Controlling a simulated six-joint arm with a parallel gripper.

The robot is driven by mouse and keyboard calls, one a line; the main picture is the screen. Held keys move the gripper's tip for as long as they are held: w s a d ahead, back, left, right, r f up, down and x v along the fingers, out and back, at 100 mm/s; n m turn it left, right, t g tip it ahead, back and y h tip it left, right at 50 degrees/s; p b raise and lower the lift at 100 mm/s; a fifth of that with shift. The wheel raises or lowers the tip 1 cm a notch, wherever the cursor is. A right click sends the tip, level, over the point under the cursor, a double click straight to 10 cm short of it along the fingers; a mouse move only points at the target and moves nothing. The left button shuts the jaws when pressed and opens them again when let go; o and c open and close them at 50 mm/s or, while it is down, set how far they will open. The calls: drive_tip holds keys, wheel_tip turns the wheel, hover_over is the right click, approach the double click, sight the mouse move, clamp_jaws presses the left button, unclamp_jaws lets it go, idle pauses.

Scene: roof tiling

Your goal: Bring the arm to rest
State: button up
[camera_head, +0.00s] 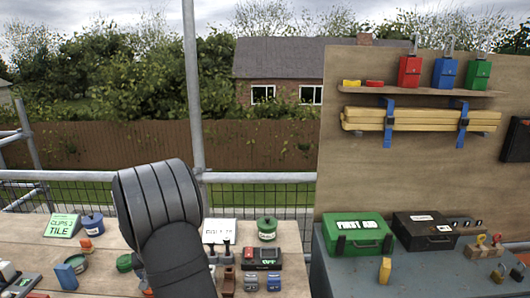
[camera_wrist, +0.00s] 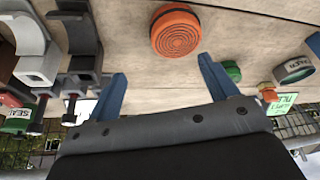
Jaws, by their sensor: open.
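My gripper shows in the wrist view (camera_wrist: 158,85), with its two blue fingers spread apart and nothing between them. An orange round object with ridged rings (camera_wrist: 175,31) sits on the wooden bench beyond the fingertips, apart from them. In the head view my dark arm stands over the wooden bench and hides the middle of it; the gripper itself cannot be made out there.
The wooden bench (camera_head: 112,262) holds a green "CLIPS 2 TILE" sign (camera_head: 62,226), a blue pot (camera_head: 92,223), a green pot (camera_head: 267,228) and small tools. At right, a grey table carries a green first aid box (camera_head: 357,234) and a black case (camera_head: 427,231). A scaffold pole (camera_head: 193,90) rises behind.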

drive_tip(key=d+r, duration=0.6)
drive_tip(key=d, duration=0.3)
wheel_tip(320, 180, up, 6)
drive_tip(key=w+d+m+h, duration=0.1)
drive_tip(key=w+d+m, duration=0.2)
drive_tip(key=d, duration=1.2)
drive_tip(key=w+d+m+h, duration=0.1)
drive_tip(key=w+d+m, duration=0.3)
drive_tip(key=d, duration=1.1)
drive_tip(key=w, duration=0.3)
drive_tip(key=shift+w+d+r+h, duration=0.15)
drive_tip(key=shift+w+d+h, duration=0.2)
drive_tip(key=shift+d+h, duration=0.05)
drive_tip(key=s+a+n+y, duration=0.1)
drive_tip(key=s+a+n, duration=0.1)
drive_tip(key=a, duration=0.8)
drive_tip(key=s+a+n, duration=0.2)
drive_tip(key=s+a, duration=0.1)
drive_tip(key=a, duration=0.8)
drive_tip(key=shift+a+n+y, duration=0.15)
drive_tip(key=shift+n+y, duration=0.15)
drive_tip(key=shift+y, duration=0.1)
